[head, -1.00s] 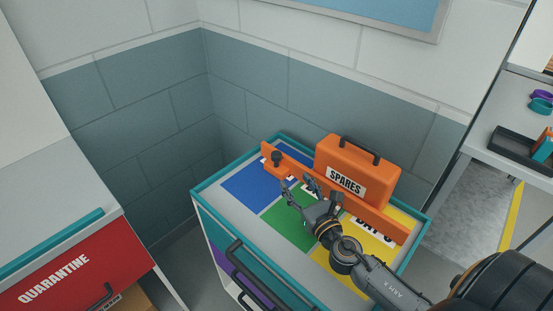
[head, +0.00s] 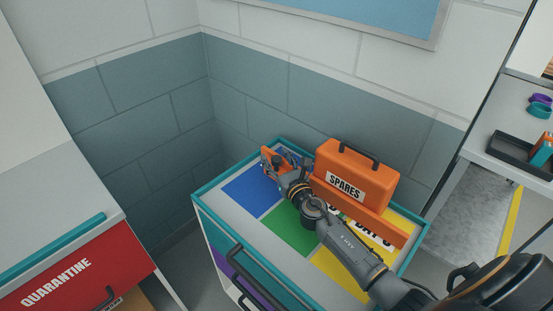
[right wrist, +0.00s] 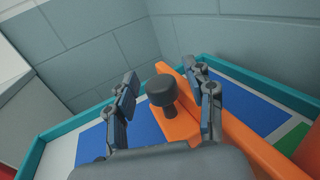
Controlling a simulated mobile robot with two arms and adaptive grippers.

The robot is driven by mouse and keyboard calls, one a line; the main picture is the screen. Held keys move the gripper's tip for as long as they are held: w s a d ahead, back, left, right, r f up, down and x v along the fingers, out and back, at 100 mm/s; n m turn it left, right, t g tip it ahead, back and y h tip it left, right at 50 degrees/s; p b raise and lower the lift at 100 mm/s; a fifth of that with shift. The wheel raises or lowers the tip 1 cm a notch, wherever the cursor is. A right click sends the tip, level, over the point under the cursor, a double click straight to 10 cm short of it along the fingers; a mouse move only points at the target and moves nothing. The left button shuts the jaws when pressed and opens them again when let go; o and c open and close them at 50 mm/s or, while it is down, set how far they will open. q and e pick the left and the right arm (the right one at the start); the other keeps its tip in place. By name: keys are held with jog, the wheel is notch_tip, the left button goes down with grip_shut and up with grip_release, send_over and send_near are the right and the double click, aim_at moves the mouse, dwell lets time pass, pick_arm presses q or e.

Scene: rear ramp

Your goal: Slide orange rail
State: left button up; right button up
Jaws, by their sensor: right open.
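The orange rail (head: 388,227) lies across the top of the teal-rimmed cabinet, in front of the orange SPARES case (head: 357,178). Its left end carries a dark round knob (right wrist: 162,92) on an orange foot, seen in the right wrist view. My right gripper (head: 277,160) is at this left end in the head view. In the right wrist view its two fingers (right wrist: 165,100) are open, one on each side of the knob, with visible gaps. The gripper hides most of the knob in the head view. My left gripper is not in view.
The cabinet top has blue (head: 250,190), green (head: 291,234) and yellow (head: 335,267) panels inside a raised teal rim (head: 222,171). Walls stand close behind and left. A red QUARANTINE drawer (head: 75,287) is at left. A dark tray (head: 512,150) sits on a right-hand bench.

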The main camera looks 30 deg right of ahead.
grip_shut()
jog(key=shift+s+a, duration=0.2)
jog(key=shift+a, duration=0.4)
jog(key=s+a, duration=0.2)
jog(key=a, duration=0.3)
jog(key=s+a+p, duration=0.1)
jog(key=s+a, duration=0.1)
jog(key=a, duration=0.4)
jog(key=s+a, duration=0.2)
jog(key=a, duration=0.4)
jog(key=shift+a+p, duration=0.15)
jog(key=shift+p, duration=0.2)
jog(key=shift+s+a+f, duration=0.15)
jog(key=shift+s+a, duration=0.05)
jog(key=shift+a, duration=0.25)
jog(key=shift+c, duration=0.8)
grip_release()
jog(key=shift+o, duration=0.8)
jog(key=shift+s+a, duration=0.1)
